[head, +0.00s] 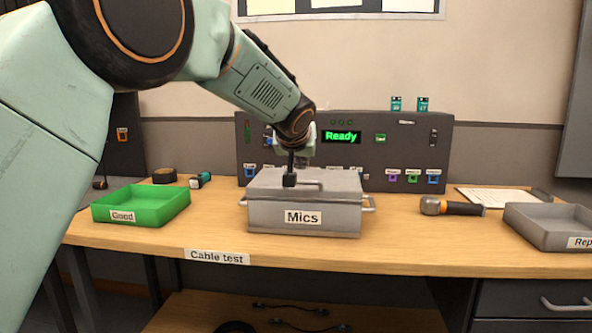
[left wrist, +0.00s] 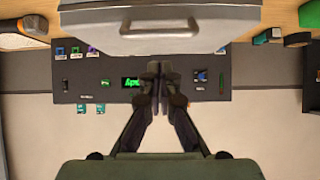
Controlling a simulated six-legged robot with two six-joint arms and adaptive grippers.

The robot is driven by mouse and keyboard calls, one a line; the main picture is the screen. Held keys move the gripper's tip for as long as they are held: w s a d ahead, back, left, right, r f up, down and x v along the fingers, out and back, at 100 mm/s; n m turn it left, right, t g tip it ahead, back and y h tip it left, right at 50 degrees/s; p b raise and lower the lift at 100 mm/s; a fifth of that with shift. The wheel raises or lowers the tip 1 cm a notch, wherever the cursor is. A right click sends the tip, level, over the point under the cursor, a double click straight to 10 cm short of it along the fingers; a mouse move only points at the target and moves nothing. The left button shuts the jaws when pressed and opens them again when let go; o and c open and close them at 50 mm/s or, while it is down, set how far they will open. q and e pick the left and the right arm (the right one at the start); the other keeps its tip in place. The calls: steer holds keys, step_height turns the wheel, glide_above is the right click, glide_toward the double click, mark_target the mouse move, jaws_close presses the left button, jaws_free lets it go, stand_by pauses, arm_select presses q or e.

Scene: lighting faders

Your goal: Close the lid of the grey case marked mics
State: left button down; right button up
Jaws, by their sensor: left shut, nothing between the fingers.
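The grey case (head: 304,217) marked "Mics" stands on the table in the middle of the head view. Its lid (head: 340,180) lies flat over the top and looks closed, with a handle on it. My left gripper (head: 290,181) is shut and empty. Its fingertips are at the lid's top, near the handle; I cannot tell whether they touch. In the left wrist view the shut fingers (left wrist: 157,66) point at the lid (left wrist: 225,18), whose handle (left wrist: 160,33) shows just beyond them. My right gripper is not in view.
A green tray (head: 112,217) marked "Good" stands left of the case. A microphone (head: 450,207) and a grey tray (head: 535,234) are to the right. A dark panel (head: 385,160) reading "Ready" stands behind the case. The table (head: 400,247) is clear in front.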

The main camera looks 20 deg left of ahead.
arm_select(q)
steer(key=s+d+f+b, duration=0.1)
steer(key=s+d+b, duration=0.1)
steer(key=s, duration=0.6)
steer(key=shift+s+f, duration=0.3)
steer(key=shift+f, duration=0.05)
steer(key=s+d+f+m+g+h+p, duration=0.15)
steer(key=s+f, duration=0.45)
steer(key=f, duration=0.7)
steer(key=s+d+f+m+g+h+p, duration=0.1)
steer(key=s+d+f+m+h+p, duration=0.3)
steer(key=f, duration=0.9)
steer(key=s+a+f+n+g+y, duration=0.1)
steer(key=s+f, duration=0.4)
steer(key=s, duration=0.6)
steer(key=s+a+f+n+g+y+p, duration=0.1)
steer(key=s+f+g, duration=0.3)
steer(key=s, duration=0.8)
steer(key=s+a+f+n+g+y+p, duration=0.1)
steer(key=s+a+f+g, duration=0.1)
steer(key=s+f, duration=0.6)
steer(key=s+g, duration=0.1)
steer(key=s, duration=0.3)
steer(key=shift+s, duration=0.1)
